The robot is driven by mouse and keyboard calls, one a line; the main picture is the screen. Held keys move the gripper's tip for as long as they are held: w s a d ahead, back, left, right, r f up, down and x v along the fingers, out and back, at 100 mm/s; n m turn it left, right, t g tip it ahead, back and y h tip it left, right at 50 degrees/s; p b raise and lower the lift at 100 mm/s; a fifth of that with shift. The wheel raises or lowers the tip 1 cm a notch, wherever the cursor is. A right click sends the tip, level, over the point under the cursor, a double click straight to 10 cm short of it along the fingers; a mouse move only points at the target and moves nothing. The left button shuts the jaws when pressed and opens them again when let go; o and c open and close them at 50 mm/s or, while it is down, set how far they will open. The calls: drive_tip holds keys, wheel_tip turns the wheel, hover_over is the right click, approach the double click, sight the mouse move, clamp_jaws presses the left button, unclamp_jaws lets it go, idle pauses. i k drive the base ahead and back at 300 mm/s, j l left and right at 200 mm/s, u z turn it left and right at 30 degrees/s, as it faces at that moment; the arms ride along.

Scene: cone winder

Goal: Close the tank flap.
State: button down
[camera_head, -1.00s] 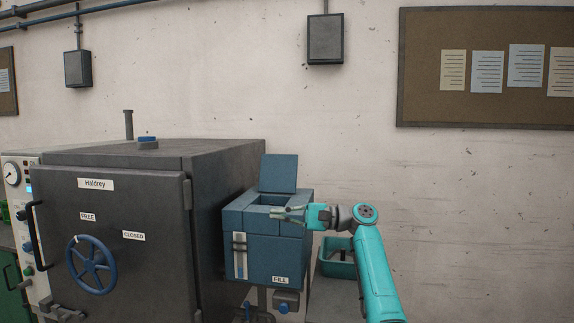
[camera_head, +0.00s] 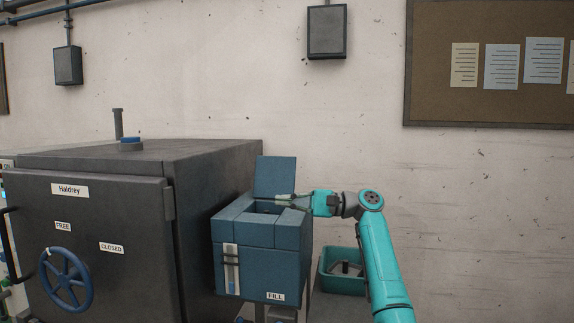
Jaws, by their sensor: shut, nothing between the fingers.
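The blue tank (camera_head: 255,265) stands right of the dark chamber, with a FILL label low on its front. Its flap (camera_head: 275,177) stands up, open, at the back of the top opening (camera_head: 262,208). My gripper (camera_head: 281,201) is shut and empty. It reaches in from the right over the tank's top, in front of the flap's lower right part. I cannot tell whether the fingers touch the flap.
The dark chamber (camera_head: 95,222) with a blue handwheel (camera_head: 66,280) stands close on the tank's left. A teal bin (camera_head: 342,283) with grey items is behind my arm at the right. The wall (camera_head: 230,80) is behind; the air above the tank is clear.

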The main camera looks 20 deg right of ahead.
sight(274, 176)
drive_tip(key=i+l, duration=1.35)
drive_tip(key=l, duration=0.1)
